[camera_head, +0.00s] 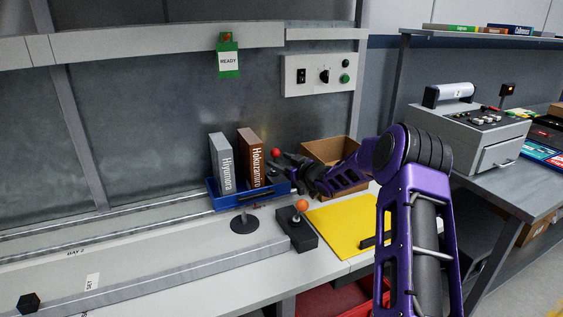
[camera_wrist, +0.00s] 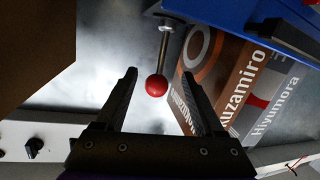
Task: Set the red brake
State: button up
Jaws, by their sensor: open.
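The red brake shows as a red ball knob (camera_head: 275,152) behind the blue tray, beside the brown book. In the wrist view the red knob (camera_wrist: 156,85) sits on a thin metal rod. My gripper (camera_head: 283,163) is open at the back of the bench, close to the red knob. In the wrist view its two fingers (camera_wrist: 159,75) stand apart, with the knob in the gap between them. I cannot tell whether either finger touches it. The lever's base is hidden in the head view.
A blue tray (camera_head: 228,203) holds a grey book (camera_head: 221,163) and a brown book (camera_head: 249,158) close by. A cardboard box (camera_head: 325,150) stands right of my gripper. A black box with an orange-knobbed lever (camera_head: 302,205) and a yellow sheet (camera_head: 345,225) lie in front.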

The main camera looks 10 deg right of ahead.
jog(key=p+v, duration=0.1)
jog(key=v, duration=1.6)
jog(key=shift+s, duration=0.15)
